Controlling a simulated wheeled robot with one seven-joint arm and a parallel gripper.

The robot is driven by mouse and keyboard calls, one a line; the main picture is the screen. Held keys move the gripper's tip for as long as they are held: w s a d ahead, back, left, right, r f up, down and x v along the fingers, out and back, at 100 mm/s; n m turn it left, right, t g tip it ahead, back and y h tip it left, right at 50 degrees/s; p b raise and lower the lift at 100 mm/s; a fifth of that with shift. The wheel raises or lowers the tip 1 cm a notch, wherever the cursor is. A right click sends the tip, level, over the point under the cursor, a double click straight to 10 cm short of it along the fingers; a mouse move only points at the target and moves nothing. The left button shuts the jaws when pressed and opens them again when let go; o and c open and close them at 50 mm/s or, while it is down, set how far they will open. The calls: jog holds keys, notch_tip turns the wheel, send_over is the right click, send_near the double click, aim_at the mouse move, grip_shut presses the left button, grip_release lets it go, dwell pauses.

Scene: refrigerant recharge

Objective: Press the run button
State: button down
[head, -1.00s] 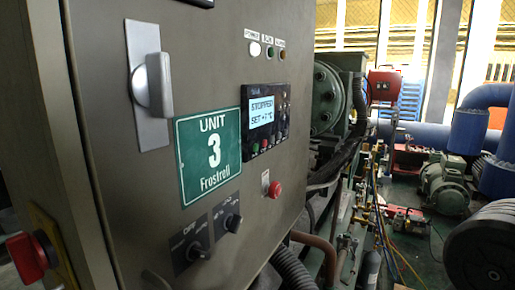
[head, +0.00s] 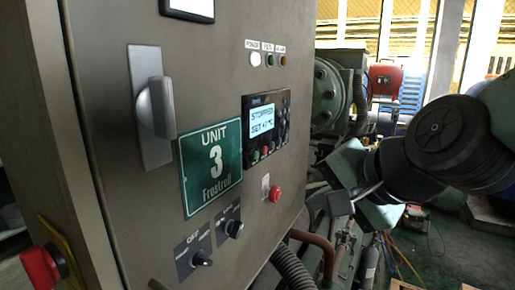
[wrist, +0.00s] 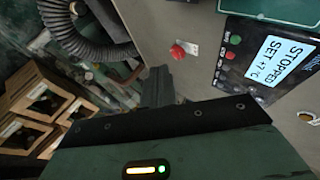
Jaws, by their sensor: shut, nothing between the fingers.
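The control panel (head: 265,130) on the grey-brown cabinet has a lit display (head: 261,119) reading STOPPED, SET +7 °C. A small green button (head: 255,156) sits beside red ones in the row under the display. In the wrist view the panel (wrist: 270,62) is at the right, with its green button (wrist: 236,39) near the top of the button row. My gripper (head: 340,202) is right of the panel in the head view, in front of the machinery and apart from the cabinet. In the wrist view its dark fingers (wrist: 158,88) are together and empty, left of the panel.
A red mushroom button (head: 275,194) sticks out below the panel, and also shows in the wrist view (wrist: 178,52). Two rotary knobs (head: 232,229) (head: 201,259) and a large handle (head: 153,107) also protrude. A corrugated hose (head: 292,268) runs beside the cabinet.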

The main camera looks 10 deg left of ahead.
jog(key=w+r+m+t, duration=0.1)
jog(key=r, duration=0.1)
jog(key=w+r+m+t, duration=0.1)
jog(key=w+r+m, duration=0.1)
jog(key=shift+w, duration=0.25)
jog(key=p, duration=0.4)
send_near(259, 161)
jog(key=shift+d+f+x, duration=0.15)
jog(key=shift+d+x, duration=0.05)
jog(key=shift+x, duration=0.85)
jog(key=shift+d+f+x, duration=0.1)
jog(key=shift+d+x, duration=0.1)
jog(key=shift+x, duration=0.85)
jog(key=shift+w, duration=0.1)
jog(key=shift+w+a+p, duration=0.15)
jog(key=shift+a+p, duration=0.15)
jog(key=shift+a, duration=0.1)
jog(key=shift+w+a, duration=0.1)
jog(key=shift+a, duration=0.2)
dwell(0.6)
jog(key=shift+d, duration=0.1)
jog(key=shift+s+d, duration=0.3)
jog(key=shift+d, duration=0.3)
